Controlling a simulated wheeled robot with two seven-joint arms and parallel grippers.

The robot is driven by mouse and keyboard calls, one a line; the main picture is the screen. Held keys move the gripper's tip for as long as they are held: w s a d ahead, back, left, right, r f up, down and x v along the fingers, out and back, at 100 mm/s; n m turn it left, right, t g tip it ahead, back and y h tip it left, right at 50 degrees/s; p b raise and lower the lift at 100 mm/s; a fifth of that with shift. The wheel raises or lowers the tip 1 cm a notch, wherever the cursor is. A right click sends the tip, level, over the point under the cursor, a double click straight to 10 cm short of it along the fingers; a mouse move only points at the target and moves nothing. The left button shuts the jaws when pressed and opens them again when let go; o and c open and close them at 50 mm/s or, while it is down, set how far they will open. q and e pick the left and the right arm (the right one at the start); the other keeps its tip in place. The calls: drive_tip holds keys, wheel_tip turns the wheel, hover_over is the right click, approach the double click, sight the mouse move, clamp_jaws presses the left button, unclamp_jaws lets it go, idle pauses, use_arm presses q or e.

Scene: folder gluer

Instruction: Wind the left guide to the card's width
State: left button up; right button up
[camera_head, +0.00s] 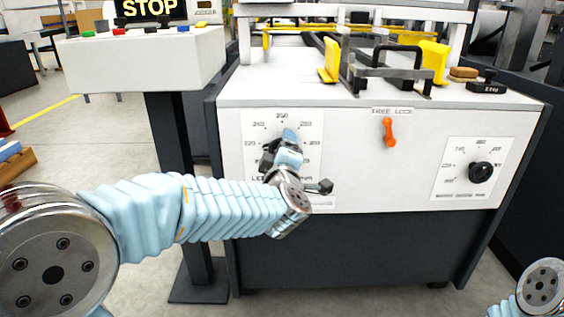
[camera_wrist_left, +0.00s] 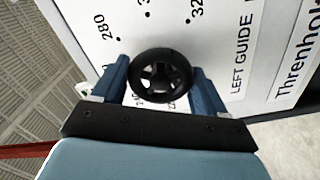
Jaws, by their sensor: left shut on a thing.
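The left guide's black round knob (camera_wrist_left: 161,67) sits on a white dial plate (camera_head: 257,125) with printed numbers on the machine's front. My left gripper (camera_head: 273,150) is at this dial and covers most of it in the head view. In the left wrist view, the blue fingers of my left gripper (camera_wrist_left: 160,80) stand on both sides of the knob, shut on it. An upright yellow guide plate (camera_head: 331,61) is at the left on the machine top, and another yellow plate (camera_head: 434,61) is at the right. My right gripper is out of view.
An orange lever (camera_head: 389,131) sits under a FREE LOCK label. A second black knob (camera_head: 481,172) is on the right dial plate. A black handle frame (camera_head: 392,72) stands between the yellow plates. A control box (camera_head: 140,62) with a STOP display stands at the left.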

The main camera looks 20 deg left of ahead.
use_arm(q)
drive_tip(key=n+b, duration=0.4)
drive_tip(key=shift+a+f+n+b, duration=0.15)
drive_tip(key=shift+f+n+b, duration=0.15)
drive_tip(key=shift+n, duration=0.1)
drive_tip(key=shift+r+n+b, duration=0.2)
drive_tip(key=shift+n+b, duration=0.45)
drive_tip(key=shift+n, duration=0.15)
drive_tip(key=o, duration=1)
drive_tip(key=p+v, duration=0.1)
drive_tip(key=v, duration=1.3)
drive_tip(key=shift+w, duration=0.1)
